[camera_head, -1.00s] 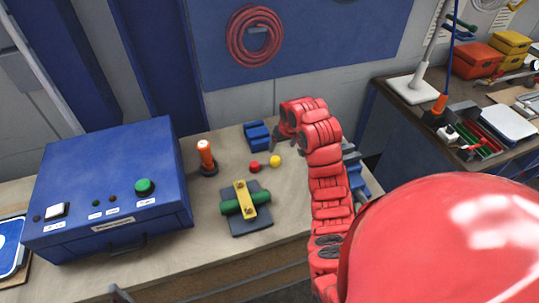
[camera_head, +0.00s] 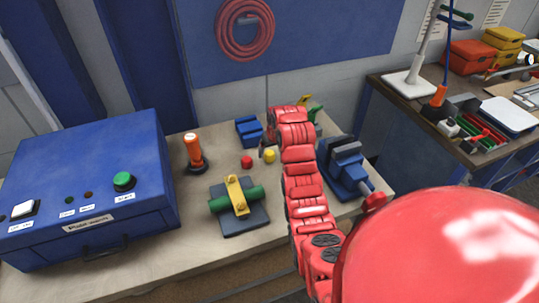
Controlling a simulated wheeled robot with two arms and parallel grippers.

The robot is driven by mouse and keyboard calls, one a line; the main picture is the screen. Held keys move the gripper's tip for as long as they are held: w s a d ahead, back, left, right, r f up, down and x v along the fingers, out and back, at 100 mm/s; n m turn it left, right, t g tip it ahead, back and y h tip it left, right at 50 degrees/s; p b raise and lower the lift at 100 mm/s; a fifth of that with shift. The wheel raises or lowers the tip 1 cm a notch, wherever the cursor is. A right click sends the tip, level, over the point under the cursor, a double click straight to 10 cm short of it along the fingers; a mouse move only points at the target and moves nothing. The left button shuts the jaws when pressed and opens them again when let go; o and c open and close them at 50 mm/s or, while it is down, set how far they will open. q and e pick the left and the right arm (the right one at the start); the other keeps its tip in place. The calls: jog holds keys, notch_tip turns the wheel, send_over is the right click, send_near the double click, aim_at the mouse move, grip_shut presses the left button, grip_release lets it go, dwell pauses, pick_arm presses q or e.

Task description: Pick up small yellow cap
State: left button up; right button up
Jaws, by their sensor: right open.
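The small yellow cap (camera_head: 269,156) stands on the workbench, just right of a small red cap (camera_head: 246,162). My right gripper (camera_head: 265,147) is open, its dark fingers just behind and above the yellow cap. The gripper is small and partly hidden by my red arm, and I cannot tell whether it touches the cap. My left gripper is not in view.
A blue vice (camera_head: 345,168) stands right of my arm. A blue block (camera_head: 249,131) is behind the caps, an orange-topped device (camera_head: 194,152) to the left. A green cylinder in a yellow clamp (camera_head: 237,196) is in front. A large blue box (camera_head: 90,185) fills the bench's left.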

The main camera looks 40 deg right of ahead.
aim_at(270, 154)
jog(key=p+x, duration=0.1)
jog(key=x, duration=0.1)
jog(key=shift+w+d+f, duration=0.15)
jog(key=shift+w+f, duration=0.1)
jog(key=shift+w+f+p, duration=0.2)
jog(key=shift+f+p, duration=0.1)
jog(key=shift+f, duration=0.2)
grip_shut()
